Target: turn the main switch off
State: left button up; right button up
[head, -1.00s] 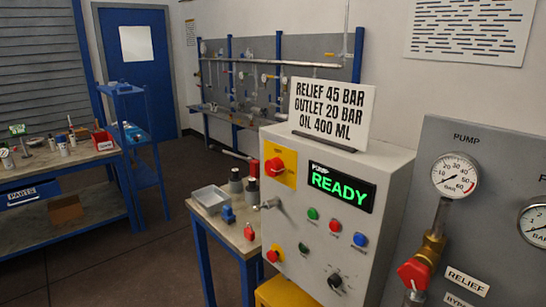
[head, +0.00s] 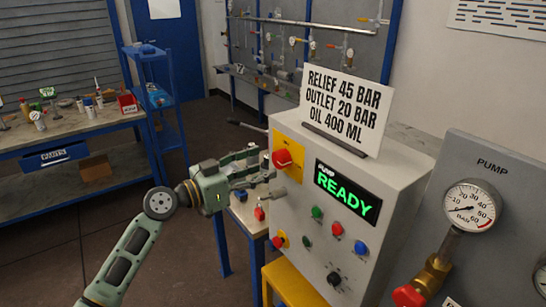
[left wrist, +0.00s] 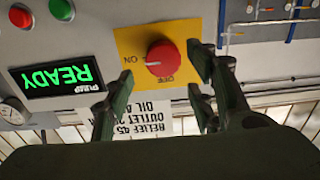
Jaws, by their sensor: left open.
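The main switch is a red rotary knob (head: 283,159) on a yellow plate (head: 290,148) at the upper left of the grey control box. In the left wrist view the knob (left wrist: 163,57) appears upside down, with ON and OFF printed on its plate (left wrist: 128,42). My left gripper (head: 262,166) is open and empty, just left of the switch in the head view. In the left wrist view its fingers (left wrist: 160,88) spread on both sides below the knob, apart from it. My right gripper is not in view.
The box's green READY display (head: 346,192) is lit. Coloured buttons and a black knob (head: 334,279) sit below, and a sign (head: 344,110) stands on top. A gauge panel (head: 500,160) stands right.

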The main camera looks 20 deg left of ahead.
aim_at(277, 162)
pick_arm(q)
jog(key=p+x, duration=0.1)
jog(key=x, duration=0.3)
jog(key=shift+w+d, duration=0.25)
jog(key=shift+c, duration=0.5)
jog(key=shift+f, duration=0.1)
jog(key=c, duration=1)
